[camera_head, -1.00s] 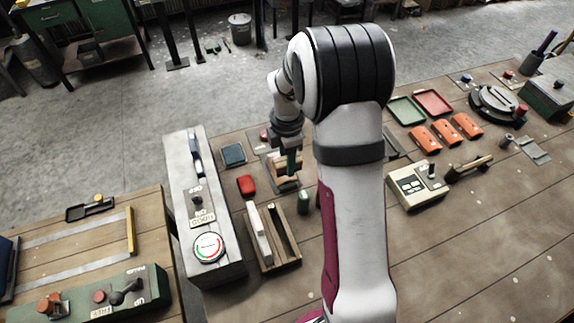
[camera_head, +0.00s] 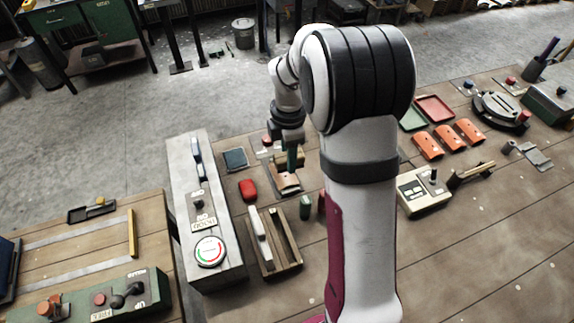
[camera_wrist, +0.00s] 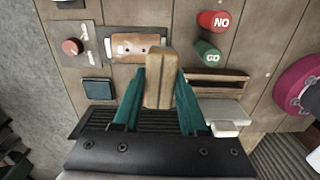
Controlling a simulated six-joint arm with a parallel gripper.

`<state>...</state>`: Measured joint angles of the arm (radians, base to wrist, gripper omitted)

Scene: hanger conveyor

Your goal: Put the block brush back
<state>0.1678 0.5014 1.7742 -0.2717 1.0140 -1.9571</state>
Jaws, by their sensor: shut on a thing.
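My gripper (camera_wrist: 160,92) is shut on the block brush (camera_wrist: 160,78), a tan wooden block between its green fingers in the wrist view. In the head view my gripper (camera_head: 292,160) hangs left of my forearm, with the block brush (camera_head: 282,159) partly hidden by a finger. The brush appears above an orange-brown leather piece (camera_wrist: 135,46) with small holes, lying on a flat plate. A wooden slotted tray (camera_head: 291,264) stands nearer the camera; a pale long piece lies in its left slot, and its right slot looks dark.
A red object (camera_head: 248,189) and dark blue pad (camera_head: 235,159) lie left of my gripper. A grey console (camera_head: 226,268) borders the left; orange pieces (camera_head: 428,146) lie right.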

